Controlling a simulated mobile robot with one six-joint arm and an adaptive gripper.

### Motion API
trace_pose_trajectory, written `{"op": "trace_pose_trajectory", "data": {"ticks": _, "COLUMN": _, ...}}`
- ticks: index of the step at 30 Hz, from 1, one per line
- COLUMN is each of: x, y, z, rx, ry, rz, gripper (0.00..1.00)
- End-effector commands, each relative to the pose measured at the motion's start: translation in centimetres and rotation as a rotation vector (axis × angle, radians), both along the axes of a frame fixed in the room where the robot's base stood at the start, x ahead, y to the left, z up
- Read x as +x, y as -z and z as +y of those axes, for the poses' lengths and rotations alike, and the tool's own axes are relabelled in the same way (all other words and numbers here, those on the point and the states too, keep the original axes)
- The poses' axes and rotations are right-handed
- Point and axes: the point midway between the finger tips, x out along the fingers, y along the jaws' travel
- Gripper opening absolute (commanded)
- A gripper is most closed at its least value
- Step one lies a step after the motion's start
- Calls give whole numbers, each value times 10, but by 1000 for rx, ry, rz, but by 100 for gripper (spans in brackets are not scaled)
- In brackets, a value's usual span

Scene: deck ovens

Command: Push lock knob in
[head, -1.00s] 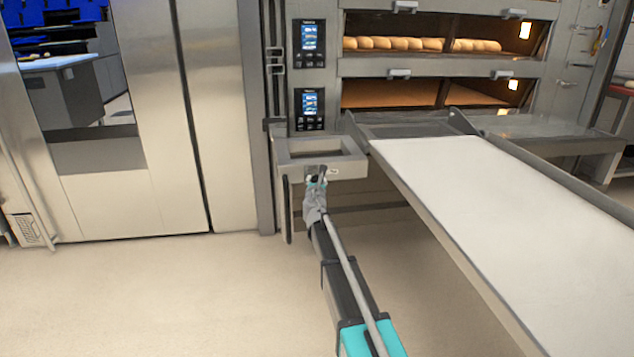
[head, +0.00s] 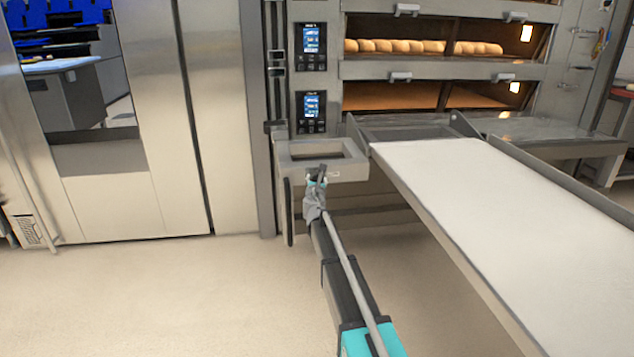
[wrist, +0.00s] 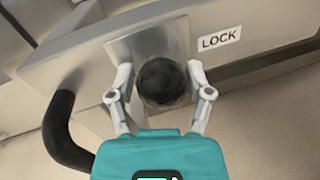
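The lock knob (wrist: 162,82) is a dark round knob on a square metal plate, beside a white LOCK label (wrist: 219,39) in the wrist view. My gripper (wrist: 159,76) is in front of it, with one finger on each side of the knob. The fingers are apart; a narrow gap shows at the left, and contact at the right is unclear. The knob's depth into the plate cannot be told. In the head view my gripper (head: 317,180) is at the front of the grey frame (head: 353,170) below the oven controls, where the knob is hard to make out.
A black curved handle (wrist: 62,130) is close to my gripper's left in the wrist view. The white loader deck (head: 500,220) extends to the right of my arm. Oven decks with loaves (head: 400,46) are behind. The floor (head: 150,290) at left is clear.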

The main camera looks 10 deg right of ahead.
Motion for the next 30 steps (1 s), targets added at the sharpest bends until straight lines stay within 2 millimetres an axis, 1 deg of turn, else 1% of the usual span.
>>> {"op": "trace_pose_trajectory", "data": {"ticks": 1, "x": 0, "y": 0, "z": 0, "rx": 0, "ry": 0, "rz": 0, "gripper": 82}}
{"op": "trace_pose_trajectory", "data": {"ticks": 3, "x": 0, "y": 0, "z": 0, "rx": 0, "ry": 1, "rz": 0, "gripper": 92}}
{"op": "trace_pose_trajectory", "data": {"ticks": 14, "x": -2, "y": 0, "z": -1, "rx": 0, "ry": 2, "rz": 0, "gripper": 92}}
{"op": "trace_pose_trajectory", "data": {"ticks": 19, "x": -6, "y": 0, "z": 0, "rx": 1, "ry": 2, "rz": 0, "gripper": 92}}
{"op": "trace_pose_trajectory", "data": {"ticks": 23, "x": -16, "y": 0, "z": 1, "rx": 1, "ry": 2, "rz": 0, "gripper": 92}}
{"op": "trace_pose_trajectory", "data": {"ticks": 26, "x": -27, "y": 0, "z": 3, "rx": 0, "ry": 3, "rz": 1, "gripper": 92}}
{"op": "trace_pose_trajectory", "data": {"ticks": 30, "x": -48, "y": 0, "z": 7, "rx": 0, "ry": 3, "rz": 1, "gripper": 92}}
